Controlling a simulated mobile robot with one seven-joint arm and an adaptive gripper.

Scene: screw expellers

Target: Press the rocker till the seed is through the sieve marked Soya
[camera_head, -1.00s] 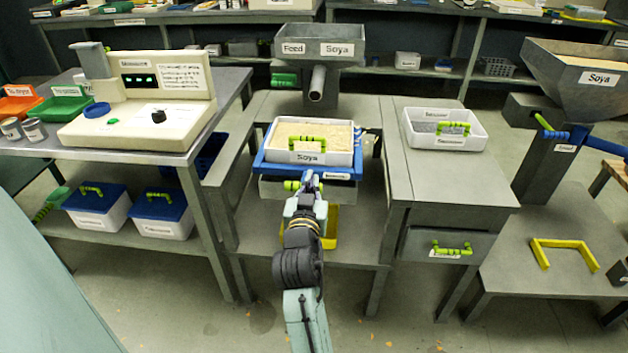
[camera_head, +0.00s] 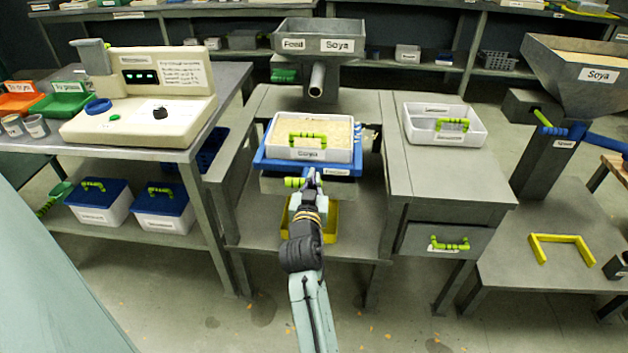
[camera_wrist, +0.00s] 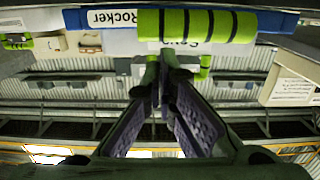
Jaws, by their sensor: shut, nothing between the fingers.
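The white sieve marked Soya (camera_head: 309,154), filled with pale seed (camera_head: 335,133), sits in a blue frame (camera_head: 264,164) on the middle bench. A green handle spans the sieve. The green rocker bar (camera_head: 292,183) sticks out at the front below the frame. In the wrist view the green bar with black bands (camera_wrist: 195,25) is close, beside a label reading Rocker (camera_wrist: 112,18). My gripper (camera_head: 311,177) is shut and empty, its fingertips (camera_wrist: 163,62) right at the bar. I cannot tell whether they touch it. How much seed has passed through is hidden.
A yellow tray (camera_head: 331,228) stands under the sieve. A feed hopper marked Soya (camera_head: 320,28) is behind it. A white tray (camera_head: 476,139) stands on the right bench above a drawer (camera_head: 420,243). A console (camera_head: 190,128) is at left, and another Soya hopper (camera_head: 590,90) at right.

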